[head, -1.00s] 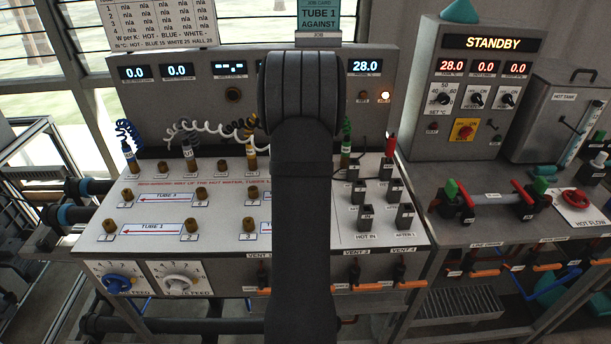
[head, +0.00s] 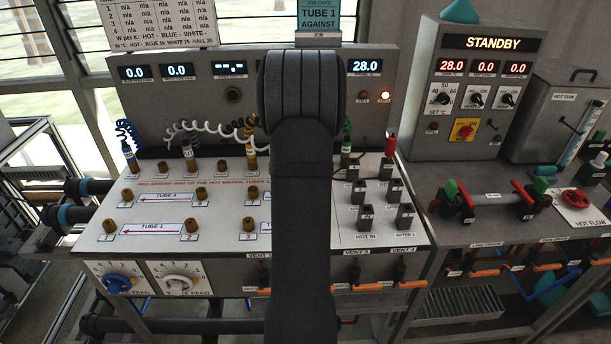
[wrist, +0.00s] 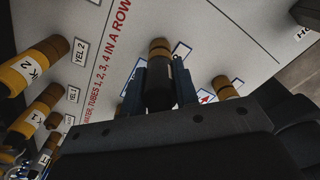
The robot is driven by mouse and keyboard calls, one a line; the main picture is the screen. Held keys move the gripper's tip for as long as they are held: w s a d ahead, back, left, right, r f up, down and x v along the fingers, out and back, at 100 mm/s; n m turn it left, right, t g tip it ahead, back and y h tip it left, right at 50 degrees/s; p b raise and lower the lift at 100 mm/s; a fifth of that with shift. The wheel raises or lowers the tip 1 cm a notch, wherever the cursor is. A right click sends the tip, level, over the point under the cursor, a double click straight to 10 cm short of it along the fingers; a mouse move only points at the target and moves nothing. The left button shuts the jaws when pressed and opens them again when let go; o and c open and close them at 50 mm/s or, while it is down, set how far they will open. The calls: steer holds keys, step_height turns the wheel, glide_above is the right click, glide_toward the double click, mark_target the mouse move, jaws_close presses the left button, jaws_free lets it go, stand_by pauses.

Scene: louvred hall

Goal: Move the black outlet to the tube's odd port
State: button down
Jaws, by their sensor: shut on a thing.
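In the wrist view my gripper (wrist: 160,88) is shut on a black cylindrical plug (wrist: 160,95), which looks like the black outlet. The plug lines up with a brass-brown port (wrist: 160,48); I cannot tell whether it is seated in it or only touching. A blue-edged label, too oblique to read, lies beside this port. A second brass port (wrist: 224,86) stands to its right with nothing on it. In the head view my arm hides the gripper and the plug.
Yellow plugs K 2 (wrist: 30,68) and K 1 (wrist: 38,112) stand close at the left in the wrist view. Blue (head: 129,157), white (head: 189,157) and green (head: 345,158) plugs with coiled leads line the panel's back. Dark blocks (head: 365,217) stand at right.

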steer(key=shift+r, duration=3.1)
steer(key=shift+a, duration=0.1)
steer(key=s+a+r, duration=0.3)
steer(key=s+a, duration=1)
steer(key=a, duration=0.3)
steer(key=shift+d+f, duration=0.1)
steer(key=shift+f, duration=3.35)
steer(key=shift+f, duration=1.35)
